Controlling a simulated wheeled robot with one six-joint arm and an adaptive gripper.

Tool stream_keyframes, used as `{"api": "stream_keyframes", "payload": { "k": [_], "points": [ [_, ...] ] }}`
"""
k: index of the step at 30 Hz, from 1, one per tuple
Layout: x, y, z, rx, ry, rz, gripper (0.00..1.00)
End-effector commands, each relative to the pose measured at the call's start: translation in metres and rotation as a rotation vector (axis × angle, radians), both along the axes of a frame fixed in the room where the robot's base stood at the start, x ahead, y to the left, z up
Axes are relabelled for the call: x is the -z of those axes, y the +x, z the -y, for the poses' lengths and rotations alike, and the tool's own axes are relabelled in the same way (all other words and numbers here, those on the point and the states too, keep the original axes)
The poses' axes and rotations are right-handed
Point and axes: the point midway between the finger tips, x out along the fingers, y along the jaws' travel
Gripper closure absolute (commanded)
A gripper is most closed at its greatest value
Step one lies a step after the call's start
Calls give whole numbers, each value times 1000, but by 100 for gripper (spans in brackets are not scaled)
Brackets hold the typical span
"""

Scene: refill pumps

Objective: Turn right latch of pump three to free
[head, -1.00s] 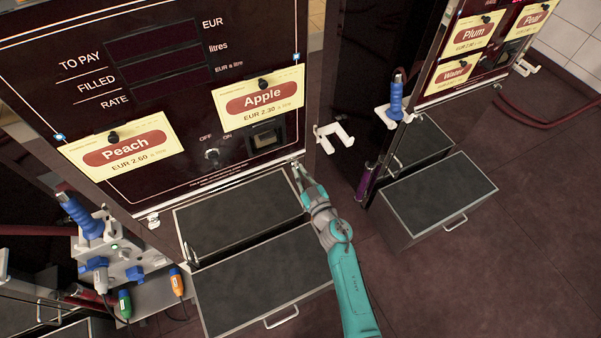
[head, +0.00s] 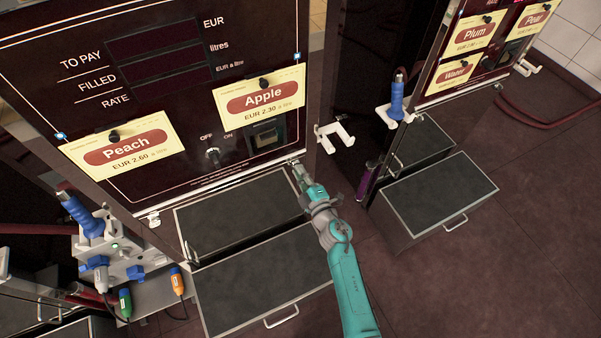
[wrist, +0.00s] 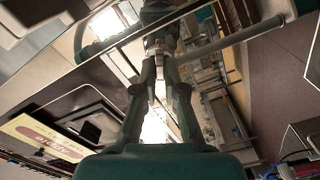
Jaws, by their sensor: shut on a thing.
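The near pump (head: 165,80) has Peach and Apple labels; no pump number is readable. Its right latch (head: 294,161) is a small pale metal piece at the lower right corner of the dark front panel. My gripper (head: 297,168) is at this latch and is shut on it, covering most of it. In the wrist view the two fingers (wrist: 160,92) are close together around a small pale piece. How far the latch is turned cannot be told. The left latch (head: 153,218) shows at the panel's lower left corner.
Dark-topped steps (head: 262,282) stand below the panel, left of my arm. A white hook holder (head: 334,137) sticks out right of the panel. A second pump (head: 478,50) stands at the right. A blue-handled nozzle (head: 80,215) hangs at the left.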

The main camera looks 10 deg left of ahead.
Motion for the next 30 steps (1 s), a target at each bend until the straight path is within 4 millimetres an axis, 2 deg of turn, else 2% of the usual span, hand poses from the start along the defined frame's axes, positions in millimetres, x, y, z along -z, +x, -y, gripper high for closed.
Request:
{"api": "stream_keyframes", "payload": {
  "k": [15, 30],
  "points": [
    [2, -1, -1, -1, -304, 204, 100],
    [2, -1, -1, -1, -374, 252, 100]
  ]
}}
